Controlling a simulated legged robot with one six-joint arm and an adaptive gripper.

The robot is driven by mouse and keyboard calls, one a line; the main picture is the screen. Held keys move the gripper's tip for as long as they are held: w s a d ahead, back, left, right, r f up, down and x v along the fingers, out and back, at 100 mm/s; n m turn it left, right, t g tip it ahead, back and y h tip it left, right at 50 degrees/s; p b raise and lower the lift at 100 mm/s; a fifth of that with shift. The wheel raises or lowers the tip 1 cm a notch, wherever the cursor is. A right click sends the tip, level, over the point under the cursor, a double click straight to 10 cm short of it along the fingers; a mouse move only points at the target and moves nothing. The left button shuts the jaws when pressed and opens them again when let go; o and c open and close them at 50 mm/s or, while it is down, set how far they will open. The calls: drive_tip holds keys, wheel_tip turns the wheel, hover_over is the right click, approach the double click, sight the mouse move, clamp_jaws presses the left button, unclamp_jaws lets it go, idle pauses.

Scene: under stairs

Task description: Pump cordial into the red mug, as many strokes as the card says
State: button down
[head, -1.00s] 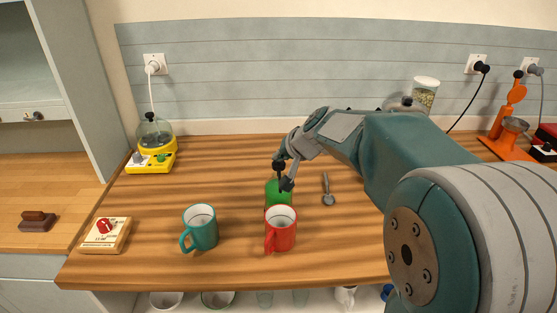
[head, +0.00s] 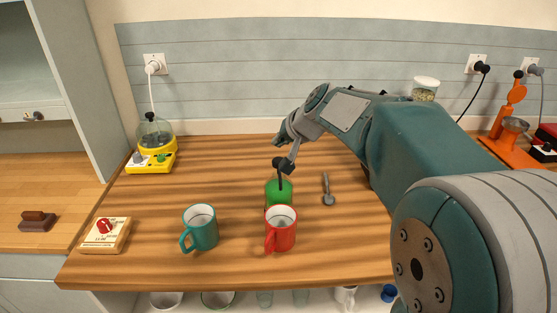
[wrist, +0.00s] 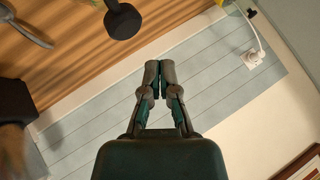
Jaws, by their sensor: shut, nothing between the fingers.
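The red mug (head: 281,236) stands upright near the table's front. Right behind it is a green bottle (head: 272,190) with a dark pump stem and knob (head: 279,162); the mug hides its lower part. My gripper (head: 289,165) is shut and empty, up close to the pump knob; I cannot tell in the head view whether it touches it. In the wrist view the shut fingertips (wrist: 160,68) appear apart from the dark round knob (wrist: 122,22). A pale block (head: 106,234) with a red knob and small print, unreadable here, lies at left. No other card is clear.
A teal mug (head: 201,232) stands left of the red one. A spoon (head: 328,190) lies right of the bottle. A yellow appliance (head: 152,152), a lidded jar (head: 425,90) and an orange stand (head: 506,125) are at the back. The table's left middle is clear.

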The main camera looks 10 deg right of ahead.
sight(279, 161)
drive_tip(key=shift+r, duration=1.3)
drive_tip(key=shift+r, duration=0.1)
idle(0.8)
wheel_tip(279, 161, up, 4)
drive_tip(key=shift+f, duration=0.25)
drive_tip(key=shift+f, duration=0.15)
drive_tip(key=shift+f, duration=4.3)
drive_tip(key=shift+f, duration=0.1)
drive_tip(key=shift+f, duration=0.2)
